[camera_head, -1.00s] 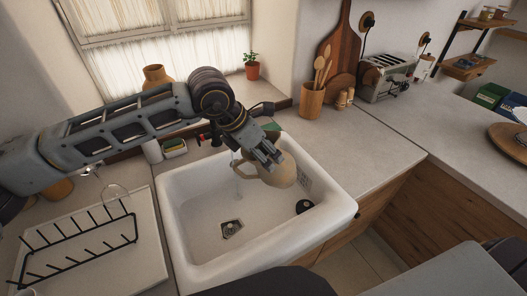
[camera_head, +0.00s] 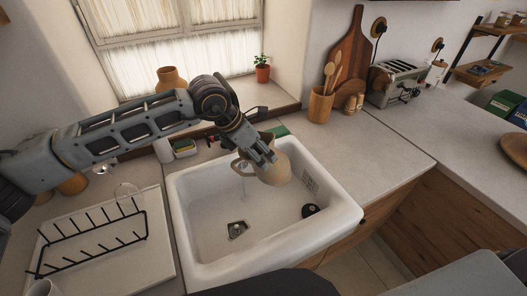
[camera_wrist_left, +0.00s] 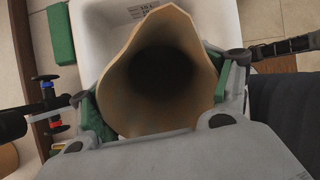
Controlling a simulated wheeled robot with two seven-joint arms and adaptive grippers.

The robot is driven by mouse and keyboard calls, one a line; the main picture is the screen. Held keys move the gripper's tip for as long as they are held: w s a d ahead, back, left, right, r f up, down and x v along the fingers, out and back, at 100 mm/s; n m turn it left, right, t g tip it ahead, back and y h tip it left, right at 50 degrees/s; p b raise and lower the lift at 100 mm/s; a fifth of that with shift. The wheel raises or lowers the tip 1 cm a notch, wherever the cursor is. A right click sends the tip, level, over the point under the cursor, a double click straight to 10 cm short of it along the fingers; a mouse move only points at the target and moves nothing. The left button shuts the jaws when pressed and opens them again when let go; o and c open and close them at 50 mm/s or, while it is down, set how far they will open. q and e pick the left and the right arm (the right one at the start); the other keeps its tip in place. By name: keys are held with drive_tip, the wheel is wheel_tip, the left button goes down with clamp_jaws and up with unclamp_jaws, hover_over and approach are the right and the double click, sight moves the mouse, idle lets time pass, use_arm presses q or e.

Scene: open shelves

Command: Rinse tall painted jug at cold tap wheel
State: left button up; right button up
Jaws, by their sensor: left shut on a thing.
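The tan jug (camera_head: 282,167) is held tilted over the white sink (camera_head: 345,205). My left gripper (camera_head: 268,158) is shut on it, reaching from the left. In the left wrist view, the jug's open mouth and pointed spout (camera_wrist_left: 160,65) face the camera, between green-padded fingers; its inside is dark. The tap shows at the left of that view, with a blue cold wheel (camera_wrist_left: 45,78) and a red wheel (camera_wrist_left: 57,129). In the head view the tap is mostly behind my arm. A faint pale streak hangs below the jug's handle. My right gripper is out of view.
A black dish rack (camera_head: 95,240) stands left of the sink. A green block (camera_head: 278,131) lies at the sink's back edge. A utensil pot (camera_head: 321,105) and toaster (camera_head: 394,82) stand at the back right. The worktop (camera_head: 370,145) right of the sink is clear.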

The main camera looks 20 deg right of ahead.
use_arm(q)
drive_tip(key=w+a+f, duration=0.1)
drive_tip(key=w+a, duration=0.4)
drive_tip(key=w, duration=0.3)
drive_tip(key=shift+f, duration=0.35)
idle(0.8)
drive_tip(key=shift+w+d+b, duration=0.3)
drive_tip(key=shift+d+b, duration=0.15)
drive_tip(key=shift+d, duration=0.05)
idle(0.8)
drive_tip(key=shift+s+a+b, duration=0.35)
drive_tip(key=shift+a+b, duration=0.1)
drive_tip(key=shift+a, duration=0.05)
idle(0.6)
drive_tip(key=shift+s, duration=0.1)
idle(0.6)
drive_tip(key=shift+s+d+b, duration=0.55)
drive_tip(key=shift+s+d, duration=0.15)
drive_tip(key=shift+s, duration=0.4)
drive_tip(key=shift+s+d+b, duration=0.6)
drive_tip(key=shift+s+d, duration=0.15)
drive_tip(key=shift+s, duration=0.3)
drive_tip(key=shift+s+d+b, duration=0.55)
drive_tip(key=shift+s+d, duration=0.15)
drive_tip(key=shift+s, duration=0.4)
